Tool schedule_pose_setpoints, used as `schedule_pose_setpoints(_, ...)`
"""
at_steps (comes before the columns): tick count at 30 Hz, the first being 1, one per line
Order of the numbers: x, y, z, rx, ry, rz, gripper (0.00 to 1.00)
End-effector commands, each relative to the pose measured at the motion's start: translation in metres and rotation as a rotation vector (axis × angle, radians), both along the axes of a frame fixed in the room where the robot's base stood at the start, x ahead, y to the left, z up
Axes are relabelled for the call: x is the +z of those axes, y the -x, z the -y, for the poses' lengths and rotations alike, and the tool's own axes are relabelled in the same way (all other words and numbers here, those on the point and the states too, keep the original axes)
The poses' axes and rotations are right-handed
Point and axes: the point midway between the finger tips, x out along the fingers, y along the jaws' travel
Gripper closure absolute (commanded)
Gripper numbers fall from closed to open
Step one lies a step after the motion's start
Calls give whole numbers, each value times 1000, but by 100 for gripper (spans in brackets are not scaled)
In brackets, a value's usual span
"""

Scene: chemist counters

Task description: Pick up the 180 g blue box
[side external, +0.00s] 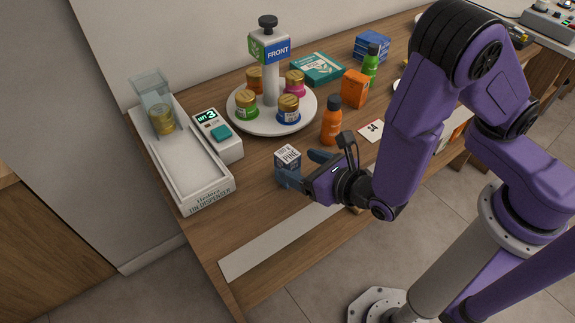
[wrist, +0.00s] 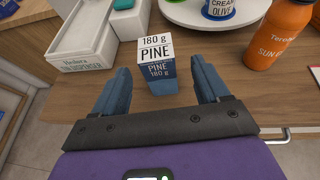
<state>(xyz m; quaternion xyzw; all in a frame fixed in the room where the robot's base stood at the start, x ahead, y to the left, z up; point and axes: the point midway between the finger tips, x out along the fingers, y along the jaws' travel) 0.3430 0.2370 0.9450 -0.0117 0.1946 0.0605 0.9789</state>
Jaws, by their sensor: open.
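The 180 g box (wrist: 158,78) stands upright on the wooden counter, with a white top reading "180 g PINE" and blue lower sides. In the side external view the box (side external: 287,158) is near the counter's front, partly hidden by a finger. My gripper (wrist: 162,84) is open, with one blue-grey finger on each side of the box. A gap shows between each finger and the box in the wrist view. My gripper also shows in the side external view (side external: 304,170), low over the counter.
A round white stand (side external: 238,124) with several tins is behind. An orange bottle (side external: 332,124) stands right of the box.

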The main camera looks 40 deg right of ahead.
Motion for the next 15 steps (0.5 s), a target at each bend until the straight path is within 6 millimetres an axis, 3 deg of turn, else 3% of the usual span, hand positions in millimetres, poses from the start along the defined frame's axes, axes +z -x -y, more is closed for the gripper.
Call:
schedule_pose_setpoints(10, -15, -39, -6, -6, 1, -2, 26)
schedule_pose_setpoints(15, -19, -48, -8, -1, 0, -2, 26)
